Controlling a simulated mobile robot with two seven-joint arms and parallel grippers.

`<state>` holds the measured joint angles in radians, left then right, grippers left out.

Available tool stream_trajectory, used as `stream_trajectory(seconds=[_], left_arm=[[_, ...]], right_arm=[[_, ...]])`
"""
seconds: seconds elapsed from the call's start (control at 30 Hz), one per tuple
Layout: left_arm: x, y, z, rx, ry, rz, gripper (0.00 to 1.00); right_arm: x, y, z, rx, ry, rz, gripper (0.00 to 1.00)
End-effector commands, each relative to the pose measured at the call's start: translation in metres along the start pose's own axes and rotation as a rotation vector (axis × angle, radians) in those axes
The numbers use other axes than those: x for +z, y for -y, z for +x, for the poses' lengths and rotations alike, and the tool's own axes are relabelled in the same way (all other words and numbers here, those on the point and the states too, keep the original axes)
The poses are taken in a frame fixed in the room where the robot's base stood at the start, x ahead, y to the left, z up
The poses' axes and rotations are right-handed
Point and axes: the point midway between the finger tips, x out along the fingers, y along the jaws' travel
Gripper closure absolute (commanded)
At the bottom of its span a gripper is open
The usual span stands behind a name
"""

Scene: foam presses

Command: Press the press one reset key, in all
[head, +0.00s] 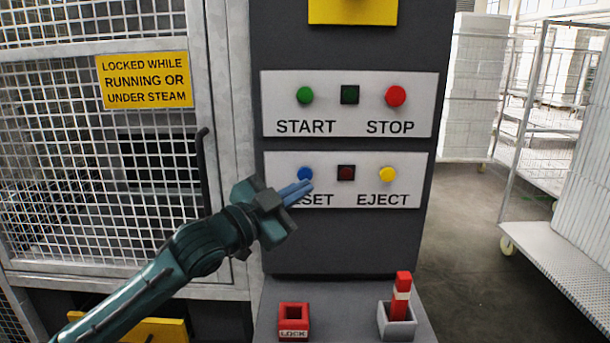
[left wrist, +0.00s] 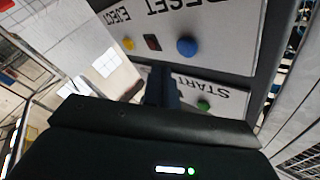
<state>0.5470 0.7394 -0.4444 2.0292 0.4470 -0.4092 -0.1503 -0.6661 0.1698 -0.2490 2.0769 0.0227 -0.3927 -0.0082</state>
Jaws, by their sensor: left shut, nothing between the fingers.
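The blue RESET key (head: 306,173) is on the lower light panel (head: 345,160) of the dark press column. It also shows in the left wrist view (left wrist: 186,47), where the picture is upside down. My left gripper (head: 304,187) is shut and empty, its fingertips just below the blue key and covering part of the RESET label (head: 318,200). In the left wrist view the fingers (left wrist: 160,75) appear beside the blue key with a gap in the picture; I cannot tell the depth. My right gripper is not in view.
On the same panel are a dark red lamp (head: 346,173) and a yellow EJECT key (head: 387,174). Above are green START (head: 305,95) and red STOP (head: 396,96) keys. A red LOCK block (head: 293,322) and a grey holder (head: 398,327) stand below. A mesh door (head: 100,215) is left.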

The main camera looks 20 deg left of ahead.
Motion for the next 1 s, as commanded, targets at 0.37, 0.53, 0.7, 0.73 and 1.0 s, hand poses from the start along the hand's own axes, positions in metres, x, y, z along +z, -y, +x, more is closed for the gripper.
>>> stream_trajectory(seconds=[0.37,0.53,0.7,0.73,1.0], left_arm=[[-0.014,-0.014,-0.019,0.000,0.000,0.000,1.00],[-0.014,-0.014,-0.019,-0.001,0.000,0.000,1.00],[-0.014,-0.014,-0.019,-0.001,0.000,0.000,1.00],[-0.014,-0.014,-0.019,-0.001,-0.001,0.000,1.00],[-0.014,-0.014,-0.019,-0.001,-0.001,0.000,1.00]], right_arm=[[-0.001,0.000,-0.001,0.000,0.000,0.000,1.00],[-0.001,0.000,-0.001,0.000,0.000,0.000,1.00],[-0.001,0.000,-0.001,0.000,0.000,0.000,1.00],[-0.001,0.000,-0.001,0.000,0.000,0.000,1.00],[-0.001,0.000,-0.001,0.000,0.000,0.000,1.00]])
